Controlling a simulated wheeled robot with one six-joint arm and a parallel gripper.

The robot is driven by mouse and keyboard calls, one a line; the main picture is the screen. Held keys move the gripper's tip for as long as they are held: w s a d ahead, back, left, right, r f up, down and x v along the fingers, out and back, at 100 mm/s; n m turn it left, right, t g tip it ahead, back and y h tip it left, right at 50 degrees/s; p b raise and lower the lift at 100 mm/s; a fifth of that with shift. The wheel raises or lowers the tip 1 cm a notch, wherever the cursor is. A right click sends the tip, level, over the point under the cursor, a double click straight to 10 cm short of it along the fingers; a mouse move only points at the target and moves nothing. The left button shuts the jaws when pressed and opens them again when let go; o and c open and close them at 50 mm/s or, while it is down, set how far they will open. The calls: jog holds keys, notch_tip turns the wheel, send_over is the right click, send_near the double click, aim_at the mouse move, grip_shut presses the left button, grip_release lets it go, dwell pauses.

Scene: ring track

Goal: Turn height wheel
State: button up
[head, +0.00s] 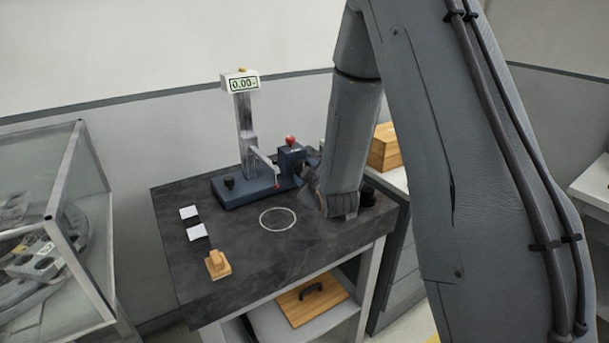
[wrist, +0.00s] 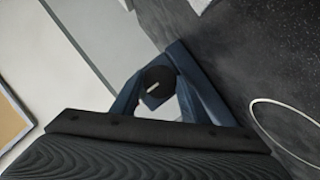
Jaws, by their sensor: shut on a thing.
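The height gauge (head: 247,125) stands at the back of the dark table, with a blue base, an upright grey column and a display reading about 0.00. A red-topped knob (head: 290,141) sits on its blue block. My gripper (head: 306,172) reaches in from the right at that block, largely hidden behind my wrist. In the wrist view, a round dark wheel (wrist: 158,78) with a white mark lies straight ahead, between blue parts. My gripper (wrist: 157,91) is shut on the wheel. The exact finger contact is hard to make out.
A white ring (head: 278,220) is marked on the table top (head: 250,255) in front of the gauge. Black-and-white blocks (head: 197,233) and a wooden piece (head: 217,264) lie at the left. A glass case (head: 55,215) stands farther left. A wooden box (head: 385,148) is behind my arm.

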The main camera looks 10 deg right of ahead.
dwell(0.4)
jog(key=o, duration=1.1)
jog(key=shift+s, duration=0.15)
jog(key=b+v, duration=0.1)
jog(key=v, duration=0.6)
jog(key=shift+s+r, duration=0.15)
jog(key=shift+s, duration=0.2)
jog(key=shift+a, duration=0.15)
